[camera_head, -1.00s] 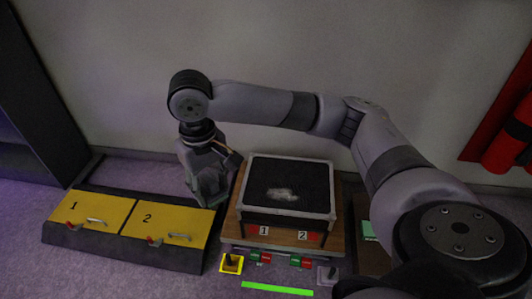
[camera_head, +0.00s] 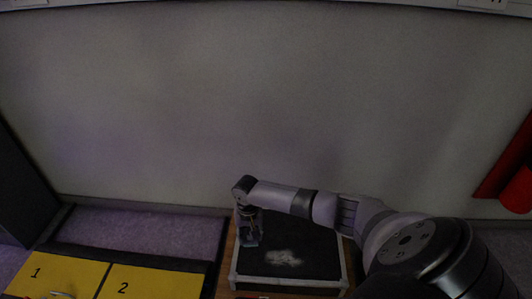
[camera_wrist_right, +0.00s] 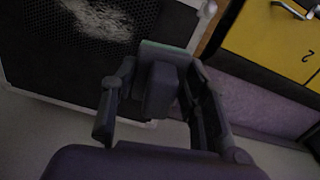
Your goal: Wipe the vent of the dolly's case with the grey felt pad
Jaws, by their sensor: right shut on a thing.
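The dolly's case (camera_head: 344,268) has a pale frame around a dark mesh vent (camera_head: 318,240). A whitish dusty patch (camera_head: 284,258) lies on the vent; it also shows at the top of the wrist view (camera_wrist_right: 98,18). My right gripper (camera_head: 250,240) is over the case's left back part, left of the patch. In the wrist view its fingers are shut on the grey felt pad (camera_wrist_right: 160,88), a dark block with a greenish-grey edge. I cannot tell whether the pad touches the vent. My left gripper is not in view.
Yellow panels marked 1 (camera_head: 52,275) and 2 (camera_head: 150,284) lie left of the case. A pale wall (camera_head: 260,100) stands behind it. A red object (camera_head: 516,190) is at the far right. Purplish floor (camera_head: 150,226) is clear behind the panels.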

